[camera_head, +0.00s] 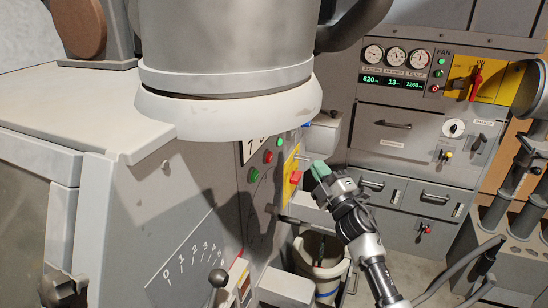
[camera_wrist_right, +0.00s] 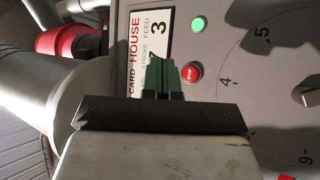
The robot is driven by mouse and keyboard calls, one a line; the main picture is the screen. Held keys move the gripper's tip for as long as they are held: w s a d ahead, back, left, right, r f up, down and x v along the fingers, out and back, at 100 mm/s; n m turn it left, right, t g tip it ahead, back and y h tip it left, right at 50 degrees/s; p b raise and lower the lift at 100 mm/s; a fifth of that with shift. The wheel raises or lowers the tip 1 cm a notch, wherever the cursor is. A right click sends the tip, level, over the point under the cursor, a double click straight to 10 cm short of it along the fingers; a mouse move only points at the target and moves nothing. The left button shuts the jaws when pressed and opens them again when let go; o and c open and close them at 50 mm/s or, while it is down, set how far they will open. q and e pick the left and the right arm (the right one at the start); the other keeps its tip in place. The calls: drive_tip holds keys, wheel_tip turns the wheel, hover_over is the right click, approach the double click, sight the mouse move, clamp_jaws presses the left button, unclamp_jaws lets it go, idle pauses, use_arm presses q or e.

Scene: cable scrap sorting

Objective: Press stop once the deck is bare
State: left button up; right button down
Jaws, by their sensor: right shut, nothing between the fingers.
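The red stop button (camera_wrist_right: 193,72), marked with small white lettering, sits on the grey machine panel in the right wrist view. It also appears to be the small red button (camera_head: 268,156) between two green ones in the head view. My right gripper (camera_head: 318,168) has green fingers, is shut and empty, and is in front of the panel. In the right wrist view its fingertips (camera_wrist_right: 162,66) show just left of the stop button; contact cannot be told. I cannot make out the deck; a large grey cylinder with a white rim (camera_head: 230,108) blocks part of the head view. My left gripper is not in view.
Green buttons (camera_head: 280,142) flank the red one. A larger red button (camera_head: 295,178) stands out from a yellow plate near my right gripper. A white bucket (camera_head: 308,262) stands below. A grey cabinet (camera_head: 385,150) with gauges and drawers is behind.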

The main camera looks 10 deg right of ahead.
sight(269, 157)
drive_tip(key=w+a+b, duration=0.3)
drive_tip(key=w+a, duration=0.2)
drive_tip(key=a, duration=0.2)
drive_tip(key=shift+a, duration=0.15)
idle(0.3)
drive_tip(key=shift+w+a+b, duration=0.1)
drive_tip(key=shift+a+b, duration=0.05)
drive_tip(key=shift+b, duration=0.15)
idle(1.7)
drive_tip(key=shift+w+a, duration=0.15)
drive_tip(key=shift+a, duration=0.1)
drive_tip(key=shift+w+a+b, duration=0.2)
drive_tip(key=shift+a+b, duration=0.15)
drive_tip(key=shift+b, duration=0.05)
idle(0.7)
drive_tip(key=shift+d, duration=0.1)
idle(0.3)
drive_tip(key=shift+s+d+p, duration=0.45)
drive_tip(key=shift+s+d, duration=0.05)
drive_tip(key=shift+d, duration=0.1)
